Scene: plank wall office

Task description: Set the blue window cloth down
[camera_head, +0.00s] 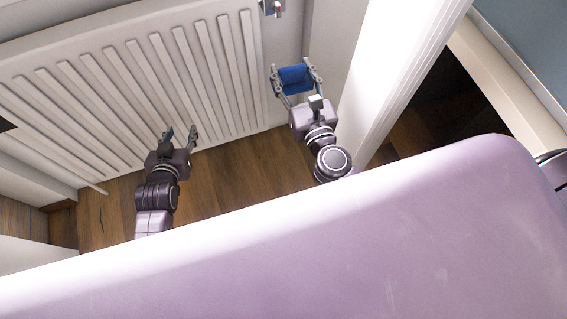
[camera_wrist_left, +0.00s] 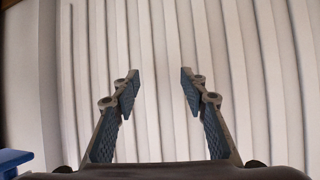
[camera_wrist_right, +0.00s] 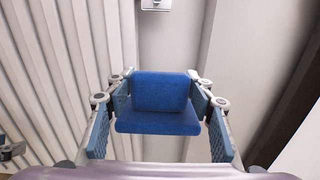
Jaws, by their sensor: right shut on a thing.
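The blue window cloth (camera_head: 295,78) is held up between the fingers of my right gripper (camera_head: 297,76), in front of the pale wall beside the radiator. In the right wrist view the cloth (camera_wrist_right: 160,105) looks like a folded blue pad, with the fingers touching its left and right sides. My left gripper (camera_head: 181,134) is open and empty in front of the radiator. In the left wrist view its two fingers (camera_wrist_left: 160,95) stand apart with only radiator ribs behind them. A blue thing (camera_wrist_left: 14,160) shows at the lower left edge there; I cannot tell what it is.
A white ribbed radiator (camera_head: 130,75) fills the wall at the left. A white post or frame edge (camera_head: 395,75) stands close to the right of my right gripper. A metal fitting (camera_head: 272,7) is on the wall above. Wooden floor (camera_head: 235,170) shows below, clear between my arms.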

